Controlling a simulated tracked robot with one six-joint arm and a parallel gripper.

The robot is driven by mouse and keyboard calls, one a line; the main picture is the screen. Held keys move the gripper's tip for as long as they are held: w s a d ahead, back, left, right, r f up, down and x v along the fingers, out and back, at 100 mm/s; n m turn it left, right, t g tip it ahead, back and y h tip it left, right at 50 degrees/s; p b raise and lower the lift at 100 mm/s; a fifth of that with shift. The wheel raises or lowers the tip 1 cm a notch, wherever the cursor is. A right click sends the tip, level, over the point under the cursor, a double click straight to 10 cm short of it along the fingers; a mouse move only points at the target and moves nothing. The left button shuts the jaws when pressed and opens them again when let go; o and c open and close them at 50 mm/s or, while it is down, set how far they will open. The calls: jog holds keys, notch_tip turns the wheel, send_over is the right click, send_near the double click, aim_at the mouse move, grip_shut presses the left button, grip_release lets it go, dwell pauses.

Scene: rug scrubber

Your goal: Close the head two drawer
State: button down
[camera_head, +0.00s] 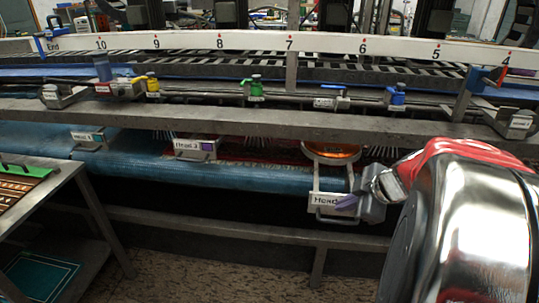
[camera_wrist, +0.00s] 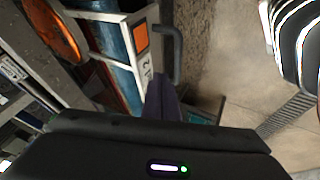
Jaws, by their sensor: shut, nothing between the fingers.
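The head two drawer (camera_head: 325,203) is pulled out toward me below the grey rail, right of centre. Its white front is partly covered by my gripper, so only "Head" reads clearly. An orange round brush (camera_head: 330,151) sits at its back end. In the wrist view its front (camera_wrist: 144,72) shows a "2" and an orange square, with a dark bar handle (camera_wrist: 176,55). My gripper (camera_head: 346,202) is shut and empty, with its purple fingertips at the right part of the drawer front. In the wrist view the fingertips (camera_wrist: 163,90) are close to the handle; I cannot tell whether they touch.
The Head 3 drawer (camera_head: 196,148) and another drawer (camera_head: 88,138) sit further left, by the blue roller (camera_head: 260,172). A grey frame leg (camera_head: 319,265) stands under the drawer. A metal table (camera_head: 75,185) is at left. The speckled floor (camera_head: 190,270) in front is clear.

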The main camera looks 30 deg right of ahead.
aim_at(326, 211)
jog(key=shift+x, duration=2.15)
jog(key=shift+a, duration=0.15)
jog(key=shift+w, duration=0.1)
